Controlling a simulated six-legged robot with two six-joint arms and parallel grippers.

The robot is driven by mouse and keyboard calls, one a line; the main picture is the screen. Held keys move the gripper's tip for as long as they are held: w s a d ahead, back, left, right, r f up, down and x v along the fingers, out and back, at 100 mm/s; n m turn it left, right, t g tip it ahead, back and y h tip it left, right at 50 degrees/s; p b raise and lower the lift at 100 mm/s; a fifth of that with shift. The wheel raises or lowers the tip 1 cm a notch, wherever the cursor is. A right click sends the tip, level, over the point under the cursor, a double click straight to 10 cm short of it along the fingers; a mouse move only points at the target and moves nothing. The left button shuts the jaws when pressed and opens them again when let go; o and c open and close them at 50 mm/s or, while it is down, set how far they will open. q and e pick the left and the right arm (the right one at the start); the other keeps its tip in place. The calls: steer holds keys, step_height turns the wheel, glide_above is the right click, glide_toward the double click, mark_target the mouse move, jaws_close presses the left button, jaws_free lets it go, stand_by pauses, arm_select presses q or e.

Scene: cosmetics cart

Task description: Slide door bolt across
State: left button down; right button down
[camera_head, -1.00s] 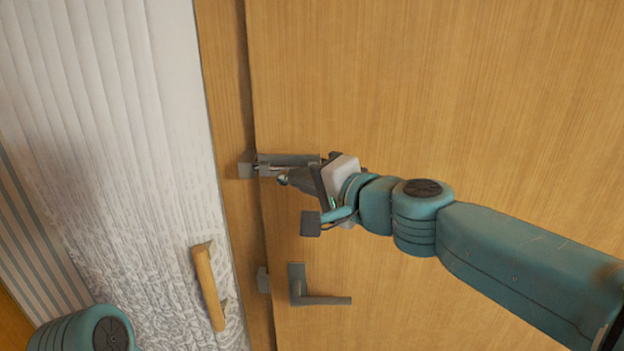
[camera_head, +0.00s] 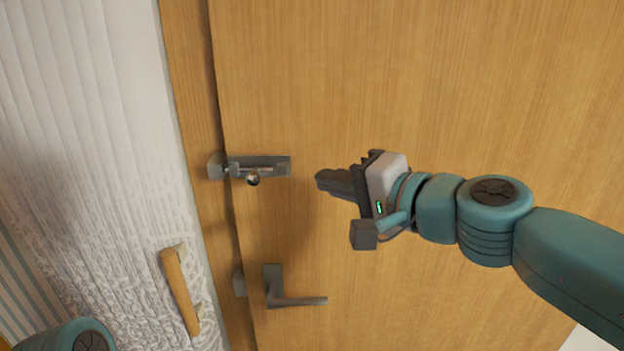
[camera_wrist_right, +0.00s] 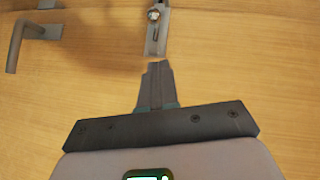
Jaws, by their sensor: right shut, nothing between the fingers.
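The grey metal door bolt (camera_head: 262,166) is mounted on the wooden door (camera_head: 420,70) at its left edge. Its round knob (camera_head: 253,180) hangs below the bar near the left part of the plate. The bolt's left end meets the keeper (camera_head: 216,165) on the door frame. My right gripper (camera_head: 322,180) is shut and empty, to the right of the bolt and apart from it. In the right wrist view, the closed fingers (camera_wrist_right: 157,72) point at the bolt plate (camera_wrist_right: 155,44), with the knob (camera_wrist_right: 154,15) at the top. My left gripper is out of view.
A grey lever handle (camera_head: 290,299) sits on the door below the bolt. A wooden pull handle (camera_head: 180,290) is on the white textured panel (camera_head: 80,130) at left. The door surface around my right gripper is clear.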

steer(key=shift+v, duration=1.05)
